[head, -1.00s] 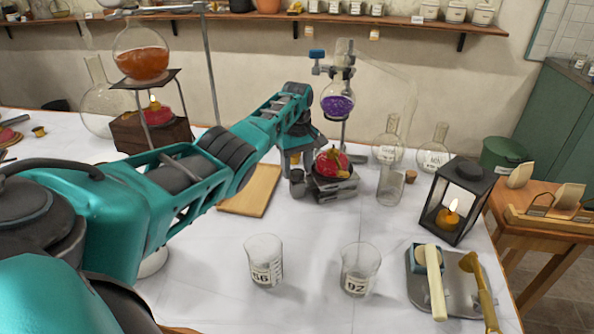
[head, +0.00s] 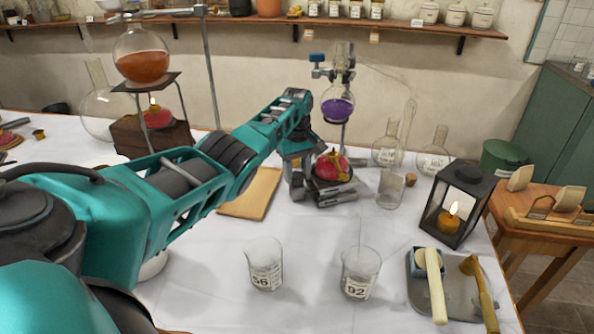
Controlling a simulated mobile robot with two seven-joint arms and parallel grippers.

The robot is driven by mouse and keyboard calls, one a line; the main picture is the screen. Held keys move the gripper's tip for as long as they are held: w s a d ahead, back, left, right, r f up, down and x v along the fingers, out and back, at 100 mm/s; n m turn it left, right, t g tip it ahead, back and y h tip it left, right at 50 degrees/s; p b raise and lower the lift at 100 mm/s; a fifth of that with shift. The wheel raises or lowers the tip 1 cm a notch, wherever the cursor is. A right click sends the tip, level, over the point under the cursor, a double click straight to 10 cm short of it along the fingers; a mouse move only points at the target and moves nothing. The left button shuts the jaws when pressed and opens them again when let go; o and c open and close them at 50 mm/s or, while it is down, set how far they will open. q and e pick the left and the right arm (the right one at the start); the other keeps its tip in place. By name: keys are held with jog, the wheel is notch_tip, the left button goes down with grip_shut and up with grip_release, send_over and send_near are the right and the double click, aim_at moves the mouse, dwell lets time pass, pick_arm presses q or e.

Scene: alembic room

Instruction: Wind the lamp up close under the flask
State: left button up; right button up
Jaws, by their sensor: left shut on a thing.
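The red lamp (head: 332,165) sits on a small grey lab jack (head: 336,193) in the middle of the table. A round flask with purple liquid (head: 337,108) is held on a stand above it, with a gap between lamp and flask. My left gripper (head: 297,184) is at the left side of the jack, pointing down, shut on what looks like the jack's knob. The fingers hide most of the knob. I cannot make out a flame on this lamp. My right gripper is not in view.
Two beakers (head: 264,266) (head: 359,274) stand in front. A clear cylinder (head: 390,190) and glass flasks (head: 432,158) are right of the jack, with a black lantern (head: 455,207) beyond. A wooden board (head: 250,194) lies left, under my arm.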

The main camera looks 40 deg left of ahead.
pick_arm(q)
jog(key=shift+r+m, duration=0.1)
jog(key=shift+m, duration=0.2)
jog(key=shift+m+p, duration=0.6)
jog(key=shift+m, duration=0.4)
jog(key=m, duration=0.3)
jog(key=shift+m+p, duration=0.3)
jog(key=shift+p, duration=0.1)
jog(key=m, duration=0.9)
jog(key=shift+m, duration=0.3)
jog(key=o, duration=0.8)
